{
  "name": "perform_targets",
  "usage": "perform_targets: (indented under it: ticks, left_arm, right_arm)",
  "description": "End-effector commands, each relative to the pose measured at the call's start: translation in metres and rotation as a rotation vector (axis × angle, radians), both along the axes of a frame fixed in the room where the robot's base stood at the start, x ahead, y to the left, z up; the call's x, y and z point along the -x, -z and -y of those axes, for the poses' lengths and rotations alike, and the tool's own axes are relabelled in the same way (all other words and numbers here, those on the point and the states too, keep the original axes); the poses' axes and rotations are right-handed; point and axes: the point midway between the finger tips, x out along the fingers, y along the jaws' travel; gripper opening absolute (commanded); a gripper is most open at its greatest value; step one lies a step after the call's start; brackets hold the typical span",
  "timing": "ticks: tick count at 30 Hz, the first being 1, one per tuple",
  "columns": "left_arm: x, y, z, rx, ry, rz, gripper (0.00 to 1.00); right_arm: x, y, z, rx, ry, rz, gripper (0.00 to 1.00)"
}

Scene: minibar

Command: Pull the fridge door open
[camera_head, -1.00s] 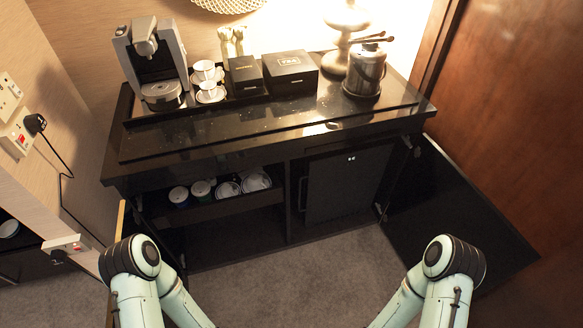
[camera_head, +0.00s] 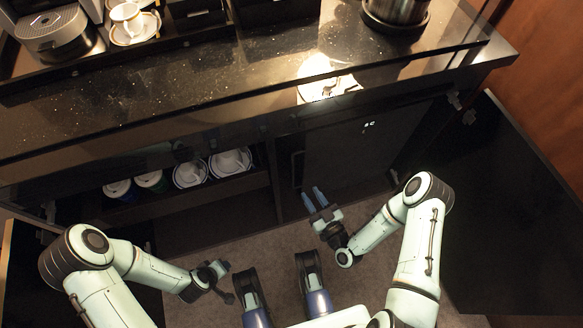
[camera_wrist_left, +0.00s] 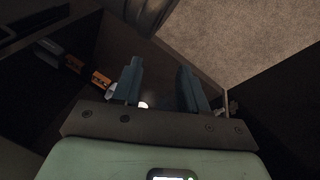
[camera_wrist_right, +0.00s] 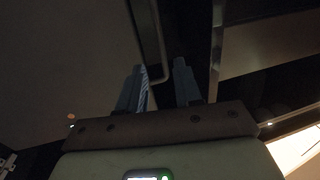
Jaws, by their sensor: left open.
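The fridge door (camera_head: 355,145) is a dark panel in the right half of the cabinet. It looks shut. Its thin handle (camera_head: 297,168) runs upright along the left edge. My right gripper (camera_head: 314,192) is open, close to the handle's lower end. In the right wrist view the handle (camera_wrist_right: 150,40) reaches down to between the open fingertips (camera_wrist_right: 158,72); I cannot tell if they touch it. My left gripper (camera_head: 220,278) is low, left of centre in the head view. The left wrist view shows its fingers (camera_wrist_left: 159,70) apart and empty.
The dark counter (camera_head: 200,110) overhangs the fridge. An open cabinet door (camera_head: 500,210) stands at the right. Left of the fridge is an open compartment with a shelf of cups and bowls (camera_head: 190,172). Grey carpet (camera_head: 275,270) lies in front.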

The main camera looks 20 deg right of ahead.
Motion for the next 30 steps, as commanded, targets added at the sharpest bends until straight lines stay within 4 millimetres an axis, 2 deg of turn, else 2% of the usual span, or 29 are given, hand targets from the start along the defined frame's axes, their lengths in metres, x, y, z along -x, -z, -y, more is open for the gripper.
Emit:
perform_targets:
  ticks: [5,12,18,24,30]
  left_arm:
    - [0.009,0.009,-0.002,0.000,-0.002,-0.030,0.43]
    - [0.032,0.031,-0.005,0.005,-0.006,-0.109,0.43]
    - [0.050,0.046,-0.008,0.008,-0.010,-0.171,0.43]
    - [0.061,0.052,-0.009,0.011,-0.013,-0.205,0.43]
    - [0.063,0.053,-0.009,0.011,-0.014,-0.213,0.43]
  right_arm:
    - [-0.022,-0.002,-0.005,0.002,0.001,0.014,0.34]
    - [-0.072,-0.001,-0.017,0.001,0.001,0.012,0.34]
    - [-0.107,-0.002,-0.025,0.000,0.001,0.009,0.34]
    - [-0.125,-0.001,-0.029,0.001,0.002,0.006,0.34]
    - [-0.128,-0.002,-0.030,0.000,0.002,0.005,0.34]
